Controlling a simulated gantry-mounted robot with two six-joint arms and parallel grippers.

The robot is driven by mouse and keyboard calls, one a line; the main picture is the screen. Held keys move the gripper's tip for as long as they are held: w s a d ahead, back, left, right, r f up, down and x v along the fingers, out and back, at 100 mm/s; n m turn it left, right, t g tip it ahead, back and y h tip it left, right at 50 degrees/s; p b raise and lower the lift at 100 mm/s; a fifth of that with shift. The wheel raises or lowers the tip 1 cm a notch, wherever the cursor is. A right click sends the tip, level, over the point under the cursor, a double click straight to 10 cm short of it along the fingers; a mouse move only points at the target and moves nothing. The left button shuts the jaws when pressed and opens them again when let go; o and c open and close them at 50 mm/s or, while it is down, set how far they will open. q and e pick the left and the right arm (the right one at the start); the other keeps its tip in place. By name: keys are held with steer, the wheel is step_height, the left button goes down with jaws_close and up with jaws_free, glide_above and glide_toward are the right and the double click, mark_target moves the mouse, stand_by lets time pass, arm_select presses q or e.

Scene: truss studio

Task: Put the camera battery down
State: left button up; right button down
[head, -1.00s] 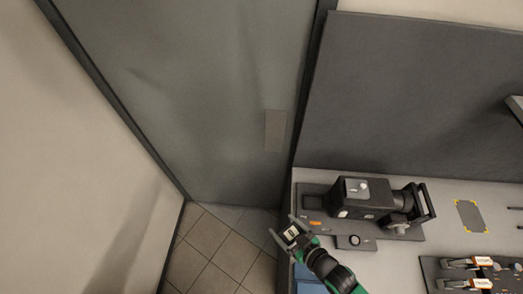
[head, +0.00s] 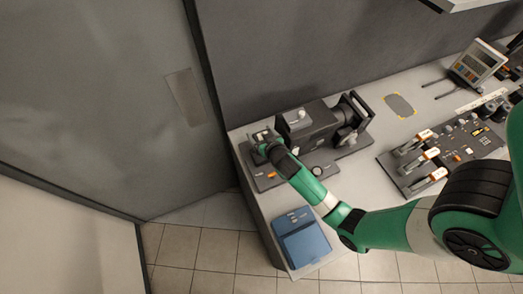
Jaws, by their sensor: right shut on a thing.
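My right gripper (head: 263,138) reaches in from the right and is shut on the camera battery (head: 262,134), a small piece with a light top, mostly hidden between the fingers. It is at the left end of a dark base plate (head: 265,183), close to the left end of the black camera (head: 308,127). I cannot tell whether the battery touches the plate or the camera. My left gripper is not in view.
A grey pad with yellow corner marks (head: 400,105) lies on clear bench right of the camera. A lever console (head: 440,155) and a keypad display (head: 476,63) stand further right. A blue case (head: 300,238) lies at the bench's front left.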

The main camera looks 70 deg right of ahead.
steer(key=shift+f+b, duration=1)
steer(key=shift+f, duration=2.45)
steer(key=shift+f, duration=0.15)
jaws_free()
